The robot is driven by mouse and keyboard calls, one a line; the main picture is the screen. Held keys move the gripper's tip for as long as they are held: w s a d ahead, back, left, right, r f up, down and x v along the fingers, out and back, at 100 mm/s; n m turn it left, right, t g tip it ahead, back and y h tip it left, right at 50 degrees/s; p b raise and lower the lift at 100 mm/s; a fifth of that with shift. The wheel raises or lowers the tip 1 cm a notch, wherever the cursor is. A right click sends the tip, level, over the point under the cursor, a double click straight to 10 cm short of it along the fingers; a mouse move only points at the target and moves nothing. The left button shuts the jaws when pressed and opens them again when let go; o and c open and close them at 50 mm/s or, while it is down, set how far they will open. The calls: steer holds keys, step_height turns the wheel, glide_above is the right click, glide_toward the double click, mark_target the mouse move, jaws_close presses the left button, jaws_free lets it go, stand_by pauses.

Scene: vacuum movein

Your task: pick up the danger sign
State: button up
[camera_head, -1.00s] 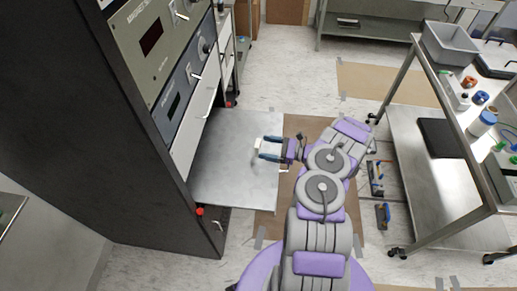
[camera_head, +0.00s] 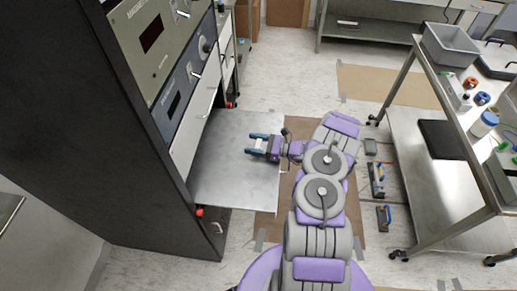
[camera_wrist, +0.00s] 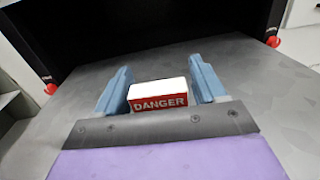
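The danger sign (camera_wrist: 159,96) is a small block with a white top and a red face lettered "DANGER". In the wrist view it sits on the grey metal surface between my gripper's two blue fingers. My gripper (camera_wrist: 160,82) is open around it, and I see no clear grip on the sign. The dark edge of the gripper's body covers the sign's near lower part. In the head view my gripper (camera_head: 250,144) is low over the metal shelf (camera_head: 228,185), fingers apart and pointing left. The sign cannot be made out clearly there.
The shelf juts from a tall black instrument rack (camera_head: 75,110) on the left. Red knobs show near the shelf's corners. A wheeled metal table (camera_head: 425,180) with a grey bin and bottles stands right. Blue-handled tools (camera_head: 376,180) lie on the floor between.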

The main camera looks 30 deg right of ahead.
steer(key=c, duration=0.8)
steer(key=shift+o, duration=0.2)
